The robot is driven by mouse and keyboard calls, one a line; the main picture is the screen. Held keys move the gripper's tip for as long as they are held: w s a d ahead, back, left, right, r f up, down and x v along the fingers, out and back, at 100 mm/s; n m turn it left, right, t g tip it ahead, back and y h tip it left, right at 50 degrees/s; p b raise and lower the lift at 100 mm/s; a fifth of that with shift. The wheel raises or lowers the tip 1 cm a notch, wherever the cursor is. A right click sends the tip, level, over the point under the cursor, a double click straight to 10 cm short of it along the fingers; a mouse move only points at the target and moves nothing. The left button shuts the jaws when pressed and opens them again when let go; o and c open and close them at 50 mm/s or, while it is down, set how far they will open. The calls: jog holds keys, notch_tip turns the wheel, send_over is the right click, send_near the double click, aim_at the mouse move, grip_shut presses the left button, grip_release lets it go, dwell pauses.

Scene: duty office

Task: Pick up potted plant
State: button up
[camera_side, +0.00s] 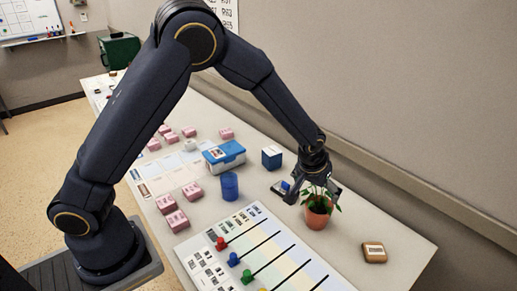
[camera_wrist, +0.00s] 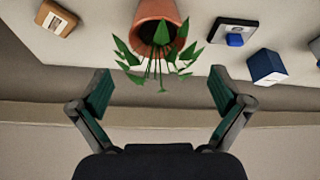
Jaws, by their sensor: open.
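The potted plant (camera_side: 317,213) stands upright on the table, a terracotta pot with green leaves. In the wrist view the plant (camera_wrist: 157,22) is at the top middle, its leaves reaching toward the space between my fingers. My gripper (camera_side: 313,194) is above and at the plant's leaves in the side view, partly hiding them. In the wrist view my gripper (camera_wrist: 161,92) is open, with one green-padded finger on each side and nothing held between them. The pot appears beyond the fingertips. Whether the fingers touch any leaves I cannot tell.
A tan block (camera_side: 374,252) lies right of the pot. A dark pad with a blue knob (camera_wrist: 233,32) and a blue box (camera_side: 271,157) are close by. A blue cup (camera_side: 229,186), a blue-and-white case (camera_side: 223,156) and a board with coloured pegs (camera_side: 262,250) stand left. The wall runs behind.

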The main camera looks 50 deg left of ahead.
aim_at(320, 207)
jog(key=x, duration=0.9)
jog(key=shift+d+f, duration=0.2)
jog(key=shift+f, duration=0.2)
jog(key=shift+c, duration=0.4)
jog(key=c, duration=1.3)
jog(key=shift+w+r, duration=0.1)
jog(key=shift+c, duration=0.5)
jog(key=shift+r, duration=0.1)
